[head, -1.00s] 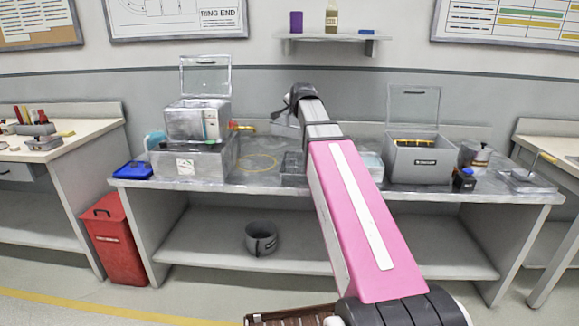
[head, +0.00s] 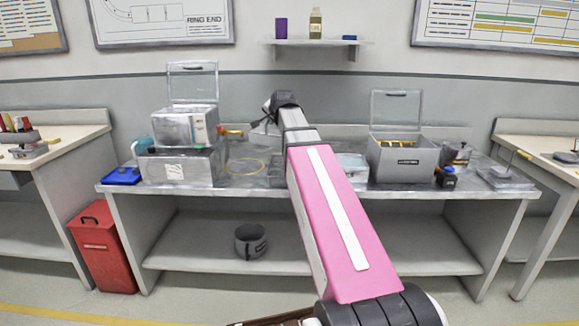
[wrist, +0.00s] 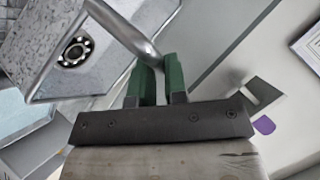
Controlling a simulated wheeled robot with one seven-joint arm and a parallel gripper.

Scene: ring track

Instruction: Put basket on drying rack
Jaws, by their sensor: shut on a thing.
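In the wrist view my gripper (wrist: 160,84) has its green fingers closed around the thin metal handle of a grey metal basket (wrist: 48,52). The basket fills the upper left of that view, with a round bearing (wrist: 75,50) showing at it. In the head view my arm reaches over the workbench, and its dark wrist (head: 284,99) is above the middle of the bench. The fingertips and the held basket are not clear there. A grey tray-like thing (head: 277,174) is partly hidden behind my arm. I cannot tell which thing is the drying rack.
On the workbench (head: 130,192) stand a grey machine with a raised lid (head: 190,128) at left and an open grey box (head: 403,160) at right. A blue tray (head: 122,176), yellow ring (head: 247,165) and metal pot (head: 456,155) are also there. A red bin (head: 100,250) stands at the left.

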